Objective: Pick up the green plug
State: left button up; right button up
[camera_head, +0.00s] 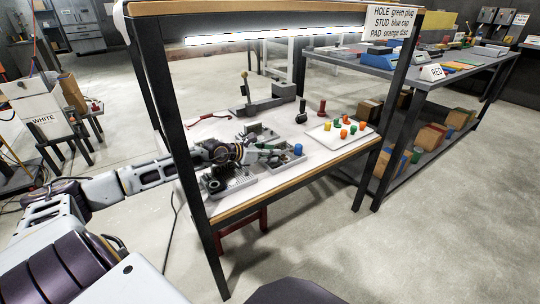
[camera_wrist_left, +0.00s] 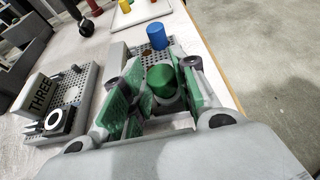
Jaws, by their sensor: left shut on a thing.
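The green plug (camera_wrist_left: 160,79) is a short, smooth cylinder between the two green-padded fingers of my left gripper (camera_wrist_left: 158,100) in the left wrist view. The gripper is shut on it, over a grey perforated fixture plate (camera_wrist_left: 183,64). How far the plug's lower end is from the plate is hidden by the fingers. In the head view my left gripper (camera_head: 268,150) reaches over the bench, and the plug in it is too small to make out. A blue cap (camera_wrist_left: 157,37) stands upright on the plate just beyond; it also shows in the head view (camera_head: 298,149). My right gripper is not in view.
A white tray (camera_head: 353,142) with several coloured pieces lies to the right on the bench. Another fixture with a block marked THREE (camera_wrist_left: 40,97) sits to the left of the gripper. Bench posts (camera_head: 190,170) and an overhead lamp (camera_head: 275,35) frame the work area.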

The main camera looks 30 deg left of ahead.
pick_arm(q)
jog(key=shift+r, duration=0.55)
notch_tip(320, 180, up, 26)
jog(key=p, duration=0.7)
jog(key=shift+p, duration=0.35)
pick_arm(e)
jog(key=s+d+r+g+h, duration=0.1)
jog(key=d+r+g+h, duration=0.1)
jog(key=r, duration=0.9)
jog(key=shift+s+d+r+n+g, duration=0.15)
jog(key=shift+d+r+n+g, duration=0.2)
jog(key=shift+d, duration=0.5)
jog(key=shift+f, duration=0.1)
